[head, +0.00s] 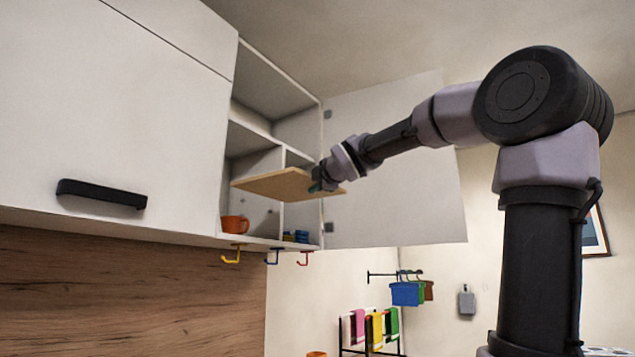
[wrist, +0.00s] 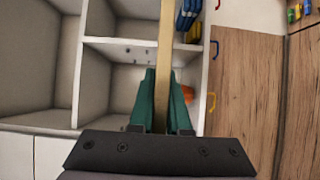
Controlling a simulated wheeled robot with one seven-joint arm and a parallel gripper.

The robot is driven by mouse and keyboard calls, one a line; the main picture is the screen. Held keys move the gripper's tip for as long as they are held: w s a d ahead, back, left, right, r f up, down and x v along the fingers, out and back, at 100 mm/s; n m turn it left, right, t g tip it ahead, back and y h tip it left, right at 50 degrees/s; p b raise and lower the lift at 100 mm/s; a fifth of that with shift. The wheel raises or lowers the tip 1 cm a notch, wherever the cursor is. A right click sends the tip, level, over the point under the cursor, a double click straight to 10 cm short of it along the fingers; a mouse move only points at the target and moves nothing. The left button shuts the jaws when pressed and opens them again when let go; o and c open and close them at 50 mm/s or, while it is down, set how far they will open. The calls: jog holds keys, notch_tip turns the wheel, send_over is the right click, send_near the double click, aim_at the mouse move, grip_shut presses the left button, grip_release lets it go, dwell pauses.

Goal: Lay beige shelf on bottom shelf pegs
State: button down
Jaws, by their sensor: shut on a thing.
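My gripper (head: 323,181) is shut on the edge of the beige shelf (head: 275,184) and holds it roughly level at the front of the open wall cabinet (head: 226,192). In the wrist view, the shelf (wrist: 165,45) shows edge-on as a long strip between the green fingers (wrist: 163,80). It extends toward the lower compartments. Small dark specks (wrist: 135,62) on the compartment wall may be shelf pegs, but they are too small to tell. The shelf hides part of the cabinet interior, and I cannot tell whether it touches any peg.
An orange mug (head: 235,224) and blue items (head: 297,236) stand on the cabinet floor below the shelf. An upright divider splits the lower part. The open door (head: 400,200) is at the right, a closed door (head: 110,110) at the left. Coloured hooks (head: 234,255) hang underneath.

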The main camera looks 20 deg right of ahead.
jog(key=w+a, duration=0.8)
jog(key=w, duration=0.3)
jog(key=w+a, duration=0.8)
jog(key=w, duration=0.4)
jog(key=shift+a+f, duration=0.2)
jog(key=shift+a, duration=0.2)
dwell(2.4)
dwell(0.6)
jog(key=shift+f, duration=0.45)
dwell(1.0)
jog(key=c, duration=0.8)
grip_release()
jog(key=shift+f, duration=0.1)
